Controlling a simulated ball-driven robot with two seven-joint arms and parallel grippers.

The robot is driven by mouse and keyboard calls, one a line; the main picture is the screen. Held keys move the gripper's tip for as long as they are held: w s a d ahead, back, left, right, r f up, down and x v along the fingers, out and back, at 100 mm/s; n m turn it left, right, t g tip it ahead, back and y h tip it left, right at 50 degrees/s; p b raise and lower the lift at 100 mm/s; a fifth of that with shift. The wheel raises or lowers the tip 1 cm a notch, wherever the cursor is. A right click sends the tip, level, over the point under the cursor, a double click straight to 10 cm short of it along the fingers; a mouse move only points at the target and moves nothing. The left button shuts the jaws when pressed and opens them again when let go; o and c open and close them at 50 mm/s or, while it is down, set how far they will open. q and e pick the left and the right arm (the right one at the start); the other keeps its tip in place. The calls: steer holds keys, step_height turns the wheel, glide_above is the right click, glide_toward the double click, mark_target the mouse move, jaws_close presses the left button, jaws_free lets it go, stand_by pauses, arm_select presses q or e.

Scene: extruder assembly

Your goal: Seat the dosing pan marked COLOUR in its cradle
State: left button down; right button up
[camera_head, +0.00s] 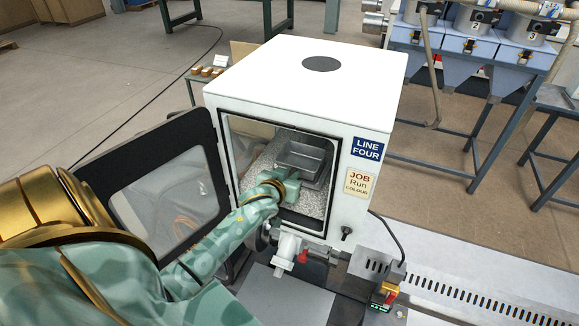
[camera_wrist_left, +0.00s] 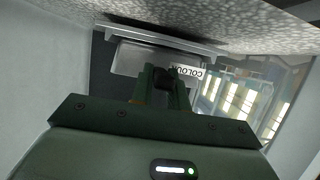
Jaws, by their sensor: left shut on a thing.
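The grey metal dosing pan (camera_head: 301,158) is inside the white cabinet (camera_head: 330,80), toward the back right of its opening. In the left wrist view the pan (camera_wrist_left: 135,60) carries a white label reading COLOUR, which appears upside down. My left gripper (camera_head: 285,184) reaches in through the open front and is shut on the pan's near side by the label. Its fingers (camera_wrist_left: 165,82) hide part of the label side. I cannot make out the cradle clearly, or whether the pan rests in it. My right gripper is not in view.
The dark-framed glass door (camera_head: 165,185) stands open to the left, beside my left arm. A white fitting with a red part (camera_head: 288,250) sits below the opening. Blue hoppers (camera_head: 470,40) stand behind on the right.

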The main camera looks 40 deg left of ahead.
arm_select(q)
steer(key=shift+f, duration=0.35)
stand_by(0.3)
steer(key=c, duration=0.9)
jaws_free()
steer(key=p+v, duration=0.2)
steer(key=v, duration=0.1)
steer(key=shift+r, duration=0.2)
steer(key=shift+p+v, duration=0.3)
steer(key=shift+v, duration=2.7)
